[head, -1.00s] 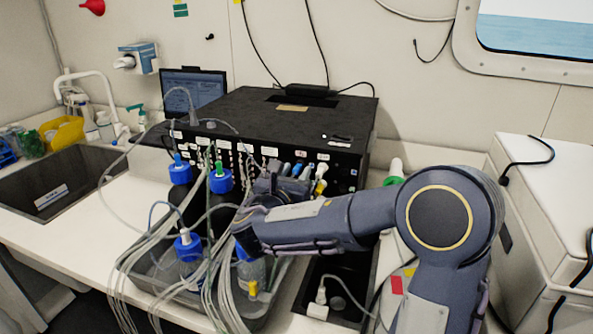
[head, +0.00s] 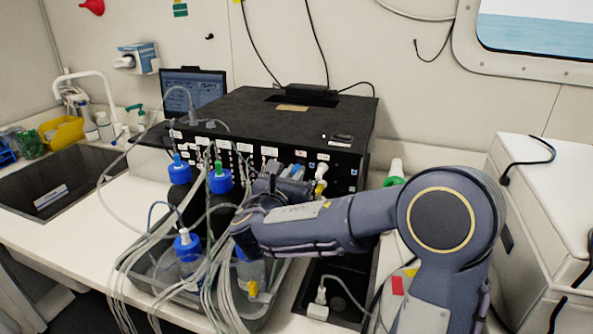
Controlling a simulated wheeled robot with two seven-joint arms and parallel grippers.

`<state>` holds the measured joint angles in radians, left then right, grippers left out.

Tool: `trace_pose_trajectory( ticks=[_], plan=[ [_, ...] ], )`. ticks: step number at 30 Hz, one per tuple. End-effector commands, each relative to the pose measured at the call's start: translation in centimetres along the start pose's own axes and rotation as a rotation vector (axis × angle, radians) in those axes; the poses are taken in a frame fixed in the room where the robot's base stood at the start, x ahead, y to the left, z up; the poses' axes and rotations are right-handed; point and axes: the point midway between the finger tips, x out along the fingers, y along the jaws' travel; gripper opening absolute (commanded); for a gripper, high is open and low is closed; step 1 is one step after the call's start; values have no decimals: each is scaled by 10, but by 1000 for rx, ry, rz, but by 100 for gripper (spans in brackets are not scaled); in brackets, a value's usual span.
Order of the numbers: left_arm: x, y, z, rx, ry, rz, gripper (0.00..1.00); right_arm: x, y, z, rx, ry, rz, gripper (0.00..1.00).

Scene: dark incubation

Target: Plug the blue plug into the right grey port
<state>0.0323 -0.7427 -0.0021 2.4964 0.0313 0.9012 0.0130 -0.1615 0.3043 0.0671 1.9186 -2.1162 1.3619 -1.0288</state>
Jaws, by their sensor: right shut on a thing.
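My right gripper (head: 284,184) is shut, with its jaws close in front of the black device's front panel. Its arm comes in from the right. A small blue piece (head: 298,172) shows at the jaws, and I take it to be the blue plug in its hold; most of it is hidden. The black device (head: 270,113) carries a row of ports and white labels along its front. The right grey port is not clear to me, as the gripper and cables cover that part of the panel. I cannot tell whether the plug touches the panel. My left gripper is not in view.
Blue-capped bottles (head: 180,172) stand in a grey tray (head: 150,283) in front of the device, with many loose tubes around them. A yellow-and-white connector (head: 320,182) sits right of the gripper. A sink (head: 65,180) lies at left, a white box (head: 545,200) at right.

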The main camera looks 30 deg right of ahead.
Motion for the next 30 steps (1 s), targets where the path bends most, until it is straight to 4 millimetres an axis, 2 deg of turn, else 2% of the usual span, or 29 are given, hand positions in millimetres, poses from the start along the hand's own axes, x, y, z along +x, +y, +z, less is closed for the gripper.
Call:
trace_pose_trajectory(
  ticks=[30],
  plan=[
    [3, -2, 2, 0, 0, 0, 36, -41, 0, 0, 1, 0, 1, 0]
  ],
)
